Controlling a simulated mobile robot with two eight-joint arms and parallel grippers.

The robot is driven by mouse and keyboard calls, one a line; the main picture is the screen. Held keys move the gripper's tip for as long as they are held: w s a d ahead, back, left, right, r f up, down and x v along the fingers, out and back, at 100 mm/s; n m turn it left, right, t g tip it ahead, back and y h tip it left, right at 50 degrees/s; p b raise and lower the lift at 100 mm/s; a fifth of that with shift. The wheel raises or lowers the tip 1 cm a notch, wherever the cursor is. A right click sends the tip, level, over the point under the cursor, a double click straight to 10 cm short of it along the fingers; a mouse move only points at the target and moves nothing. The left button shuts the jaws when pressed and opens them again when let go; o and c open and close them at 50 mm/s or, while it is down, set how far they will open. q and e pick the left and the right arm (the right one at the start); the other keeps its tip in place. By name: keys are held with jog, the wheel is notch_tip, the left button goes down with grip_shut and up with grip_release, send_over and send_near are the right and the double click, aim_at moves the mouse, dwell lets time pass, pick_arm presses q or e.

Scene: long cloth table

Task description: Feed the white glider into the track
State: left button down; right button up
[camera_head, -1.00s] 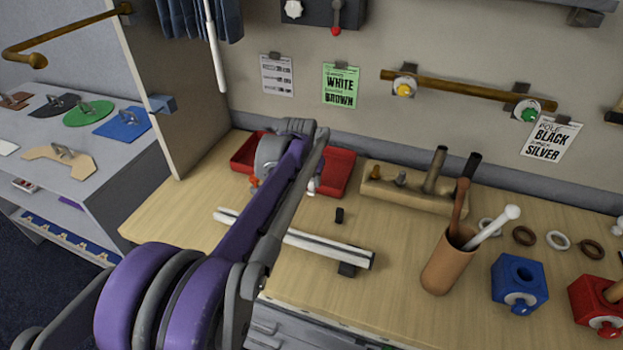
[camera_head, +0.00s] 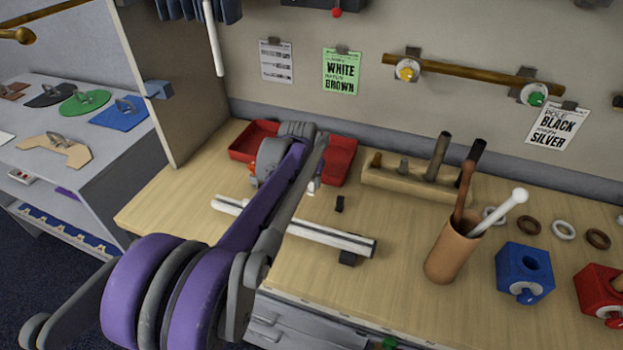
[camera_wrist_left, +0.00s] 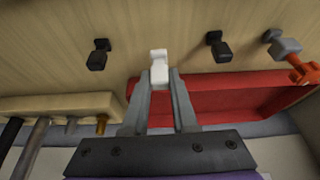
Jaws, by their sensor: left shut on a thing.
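The white glider (camera_wrist_left: 159,68) is between the fingertips of my left gripper (camera_wrist_left: 160,80), which is shut on it, above the table in the left wrist view. In the head view my forearm hides most of the left gripper; a small pale bit shows beside it. The track is a long white slotted rail (camera_head: 335,237) lying across the table in front of the red tray, its middle partly behind my arm. The glider is apart from the track as far as I can see. My right gripper is not in view.
The red tray (camera_head: 343,158) is behind the hand. Black gliders (camera_wrist_left: 98,54) and (camera_wrist_left: 218,47) stand either side; a grey piece (camera_wrist_left: 284,46) and orange piece (camera_wrist_left: 303,70) are right. A wooden peg block (camera_head: 415,186), brown cup (camera_head: 452,256) and blue block (camera_head: 524,270) stand right of the track.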

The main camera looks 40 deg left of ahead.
aim_at(311, 186)
pick_arm(q)
jog(key=shift+f+b, duration=1.05)
jog(key=shift+f, duration=0.8)
jog(key=c, duration=0.6)
grip_release()
jog(key=shift+r, duration=0.1)
jog(key=shift+r+p, duration=0.25)
jog(key=shift+p, duration=0.05)
